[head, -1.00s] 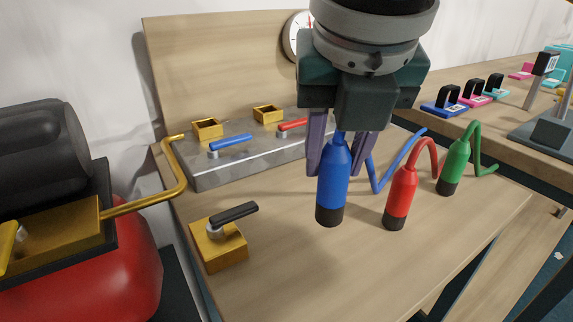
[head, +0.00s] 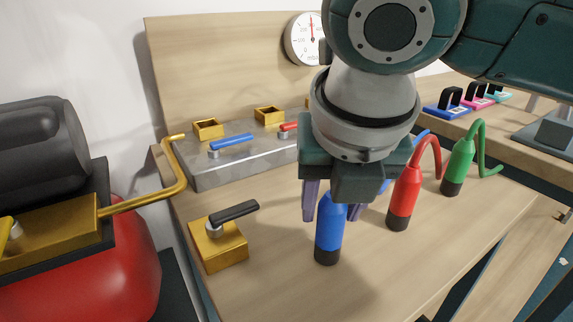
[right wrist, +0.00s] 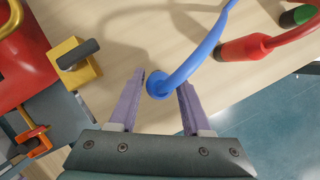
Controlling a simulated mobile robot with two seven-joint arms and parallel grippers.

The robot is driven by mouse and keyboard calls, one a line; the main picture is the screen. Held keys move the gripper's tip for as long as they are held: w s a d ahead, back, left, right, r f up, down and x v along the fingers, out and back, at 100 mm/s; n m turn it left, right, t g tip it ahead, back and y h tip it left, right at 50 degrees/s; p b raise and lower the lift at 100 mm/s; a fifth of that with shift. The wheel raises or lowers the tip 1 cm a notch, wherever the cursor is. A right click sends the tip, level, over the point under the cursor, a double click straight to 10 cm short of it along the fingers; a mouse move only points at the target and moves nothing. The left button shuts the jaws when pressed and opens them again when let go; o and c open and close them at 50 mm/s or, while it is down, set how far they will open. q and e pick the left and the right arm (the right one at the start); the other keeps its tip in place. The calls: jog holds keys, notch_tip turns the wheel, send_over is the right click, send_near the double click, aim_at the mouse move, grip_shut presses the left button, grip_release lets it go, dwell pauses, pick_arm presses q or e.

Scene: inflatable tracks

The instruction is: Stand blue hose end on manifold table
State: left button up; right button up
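The blue hose end (head: 328,236), a blue cylinder with a dark base, is upright and appears to rest on the wooden manifold table (head: 285,285). My right gripper (head: 332,208) is above it with one finger on each side of its upper part. In the right wrist view the blue top (right wrist: 158,86) sits between the fingers, with a gap visible beside it, so the gripper looks open. The blue hose curves away from its top. My left gripper is not in view.
The red hose end (head: 402,200) and green hose end (head: 457,165) stand to the right. A brass valve with black lever (head: 222,240) is at left. The grey manifold block (head: 205,176) is behind. The table's front is clear.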

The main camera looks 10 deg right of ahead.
jog(key=shift+o, duration=1.2)
jog(key=shift+r, duration=0.1)
jog(key=p+v, duration=0.3)
jog(key=v, duration=0.9)
jog(key=s+a+f+m+y, duration=0.4)
jog(key=s+a+f+m, duration=0.1)
jog(key=m, duration=0.4)
jog(key=s+d+f+m+h, duration=0.1)
jog(key=s+d+f+m, duration=0.3)
jog(key=m, duration=0.7)
jog(key=s+d+f+m+h, duration=0.1)
jog(key=s+d+f+m, duration=0.4)
jog(key=s+d+m, duration=0.2)
jog(key=d+m, duration=0.2)
jog(key=m, duration=0.2)
jog(key=shift+f+m+g+h, duration=0.3)
jog(key=shift+f+g+h, duration=0.05)
jog(key=shift+g+h, duration=0.05)
